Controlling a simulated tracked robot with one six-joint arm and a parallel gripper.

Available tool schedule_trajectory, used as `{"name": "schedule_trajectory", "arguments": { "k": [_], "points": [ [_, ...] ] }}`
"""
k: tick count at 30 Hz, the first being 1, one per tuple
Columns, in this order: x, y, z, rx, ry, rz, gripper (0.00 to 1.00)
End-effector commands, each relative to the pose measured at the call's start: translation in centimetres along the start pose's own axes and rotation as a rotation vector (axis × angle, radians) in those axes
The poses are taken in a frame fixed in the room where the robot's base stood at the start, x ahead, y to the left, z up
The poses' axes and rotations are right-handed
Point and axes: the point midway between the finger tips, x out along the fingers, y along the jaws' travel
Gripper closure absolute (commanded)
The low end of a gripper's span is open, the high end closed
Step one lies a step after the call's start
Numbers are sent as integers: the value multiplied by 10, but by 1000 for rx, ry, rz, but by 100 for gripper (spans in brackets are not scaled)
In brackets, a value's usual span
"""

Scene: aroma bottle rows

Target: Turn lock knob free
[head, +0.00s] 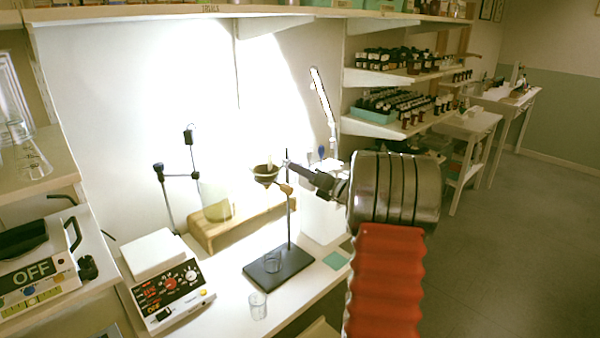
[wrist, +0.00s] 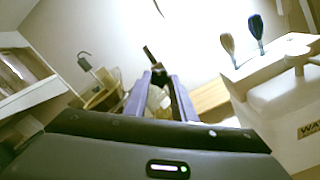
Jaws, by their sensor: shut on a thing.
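A stand with a thin upright rod (head: 289,222) and a dark base (head: 279,265) is on the bench in the head view. A dark funnel (head: 265,171) sits beside the upper rod, with a brass-coloured piece (head: 286,188) below it. My gripper (head: 291,166) reaches in from the right, its tips at the rod just right of the funnel. In the wrist view my gripper (wrist: 159,80) is shut on a small dark piece, apparently the lock knob (wrist: 158,74), mostly hidden between the fingers. A dark rod end (wrist: 148,53) shows beyond it.
A wooden block (head: 240,224) lies behind. A white device with dials (head: 172,290) is at left. A jointed holder (head: 165,190) stands behind it.

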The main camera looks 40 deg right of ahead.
Motion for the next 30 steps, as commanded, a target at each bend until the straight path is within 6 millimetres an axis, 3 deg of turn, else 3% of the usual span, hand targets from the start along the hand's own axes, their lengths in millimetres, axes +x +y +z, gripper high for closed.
{"name": "schedule_trajectory", "arguments": {
  "k": [15, 30],
  "points": [
    [1, 1, -2, -358, 5, 7, 99],
    [1, 0, -2, -406, 4, 6, 99]
  ]
}}
